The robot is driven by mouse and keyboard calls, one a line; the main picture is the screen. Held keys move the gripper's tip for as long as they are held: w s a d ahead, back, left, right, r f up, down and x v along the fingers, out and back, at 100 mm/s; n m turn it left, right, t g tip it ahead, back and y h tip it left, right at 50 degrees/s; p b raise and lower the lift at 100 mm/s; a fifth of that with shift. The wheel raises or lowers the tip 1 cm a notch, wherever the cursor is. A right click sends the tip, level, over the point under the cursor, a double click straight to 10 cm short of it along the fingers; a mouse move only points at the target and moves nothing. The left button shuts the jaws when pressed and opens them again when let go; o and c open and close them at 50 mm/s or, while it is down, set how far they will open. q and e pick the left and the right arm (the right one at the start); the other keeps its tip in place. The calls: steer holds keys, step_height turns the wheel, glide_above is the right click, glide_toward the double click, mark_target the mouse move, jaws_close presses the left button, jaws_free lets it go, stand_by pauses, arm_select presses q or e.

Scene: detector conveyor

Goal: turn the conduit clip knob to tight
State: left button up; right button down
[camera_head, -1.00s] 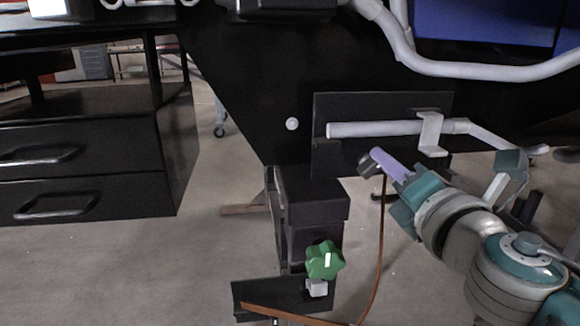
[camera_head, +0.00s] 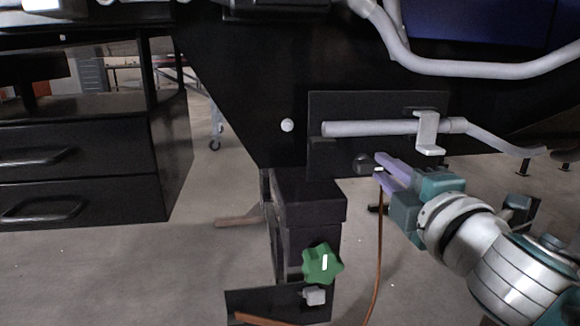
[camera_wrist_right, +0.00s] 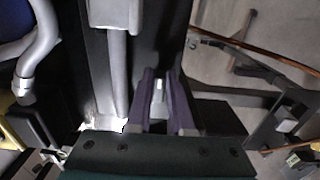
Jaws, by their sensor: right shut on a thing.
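A grey conduit (camera_head: 375,128) runs across a black plate (camera_head: 345,100), with a light grey clip (camera_head: 427,132) over its right part. Below the conduit, a small dark knob (camera_head: 366,164) sticks out from the plate. My right gripper (camera_head: 380,170) comes from the lower right and is shut on this knob, its purple fingers on either side. In the right wrist view, the right gripper (camera_wrist_right: 160,85) has a white mark between its fingers; most of the dark knob is hidden there. The knob's exact angle is hard to read. My left gripper is not in view.
A green star-shaped knob (camera_head: 322,264) with a white mark sits on a lower bracket (camera_head: 265,305). A thin brown cable (camera_head: 379,240) hangs just below the right fingers. Black drawers (camera_head: 75,170) stand at left. A thick grey pipe (camera_head: 470,68) crosses the upper right.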

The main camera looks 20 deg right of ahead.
stand_by(0.3)
steer(key=c, duration=0.8)
jaws_free()
steer(key=v, duration=1)
steer(key=shift+d, duration=0.1)
